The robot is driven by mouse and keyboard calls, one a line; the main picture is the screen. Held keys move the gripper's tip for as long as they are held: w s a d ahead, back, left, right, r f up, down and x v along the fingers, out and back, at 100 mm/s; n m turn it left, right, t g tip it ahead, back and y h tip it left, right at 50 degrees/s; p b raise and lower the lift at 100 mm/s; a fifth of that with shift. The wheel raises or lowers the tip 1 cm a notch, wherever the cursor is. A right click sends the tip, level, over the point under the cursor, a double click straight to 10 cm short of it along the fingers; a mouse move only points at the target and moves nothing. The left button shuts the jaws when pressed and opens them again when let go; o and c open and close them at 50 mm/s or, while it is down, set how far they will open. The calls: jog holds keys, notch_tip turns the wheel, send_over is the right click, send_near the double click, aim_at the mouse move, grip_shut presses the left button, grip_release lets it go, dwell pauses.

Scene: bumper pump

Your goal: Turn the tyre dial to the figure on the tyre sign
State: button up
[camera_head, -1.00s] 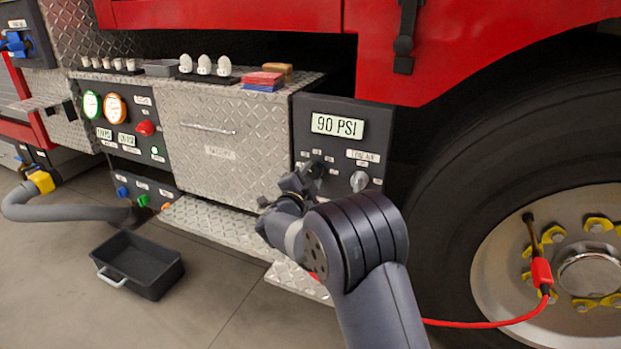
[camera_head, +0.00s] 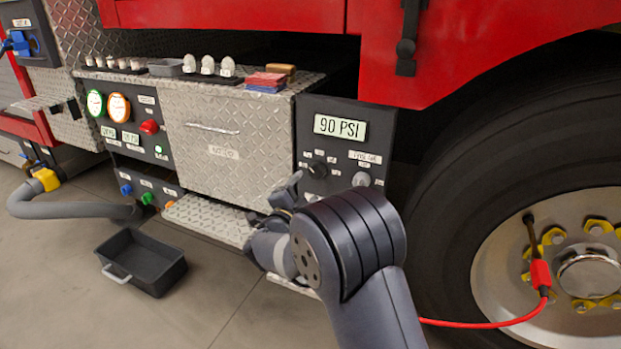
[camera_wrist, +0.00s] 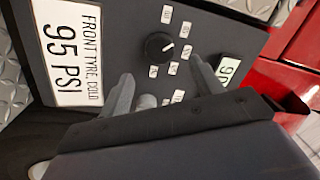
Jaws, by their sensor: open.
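The tyre dial is a black round knob (camera_head: 318,170) on a dark panel, ringed by small white labels too small to read. In the wrist view the dial (camera_wrist: 158,46) has a white pointer mark towards the right. The tyre sign (camera_wrist: 68,50) reads "FRONT TYRE, COLD 95 PSI". The display (camera_head: 339,127) above the dial reads "90 PSI"; only part of it (camera_wrist: 229,69) shows in the wrist view. My gripper (camera_head: 284,192) is open and empty, below and left of the dial in the head view. Its fingers (camera_wrist: 165,85) stand apart from the dial.
A silver knob (camera_head: 361,180) sits right of the dial. A big tyre (camera_head: 440,190) with a red hose gauge (camera_head: 541,273) is at the right. A diamond-plate locker (camera_head: 225,150) and step are at the left. A black tray (camera_head: 145,262) lies on the open floor.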

aim_at(316, 174)
jog(key=v, duration=0.4)
jog(key=shift+s+p, duration=0.25)
jog(key=shift+p, duration=0.1)
jog(key=b+x, duration=0.2)
jog(key=x, duration=0.7)
jog(key=shift+w+d+f, duration=0.1)
jog(key=shift+w+f, duration=0.05)
jog(key=shift+w, duration=0.1)
jog(key=shift+w+d+r, duration=0.2)
jog(key=shift+w, duration=0.5)
